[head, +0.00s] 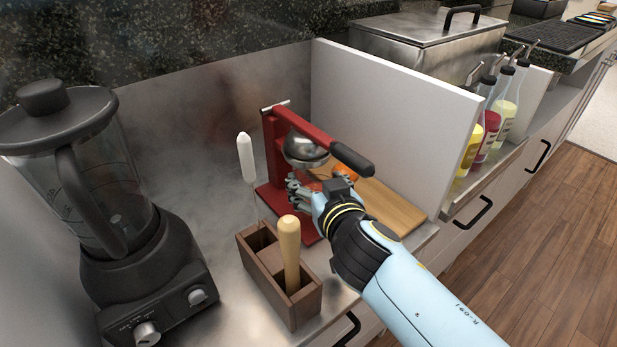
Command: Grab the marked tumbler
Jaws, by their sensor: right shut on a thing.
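My right gripper (299,188) reaches in from the lower right to the red citrus press (276,150). Its fingers are below the press's metal dome, close to the front of the press. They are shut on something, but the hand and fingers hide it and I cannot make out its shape. I cannot clearly make out a tumbler or a mark on one. My left gripper is not in view.
A wooden caddy (273,268) with a muddler (290,250) and a white-handled tool (246,160) stands in front. A blender (110,210) is at left. An orange fruit (345,172) and cutting board (388,207) lie behind the hand. A white partition (395,115) bounds the right.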

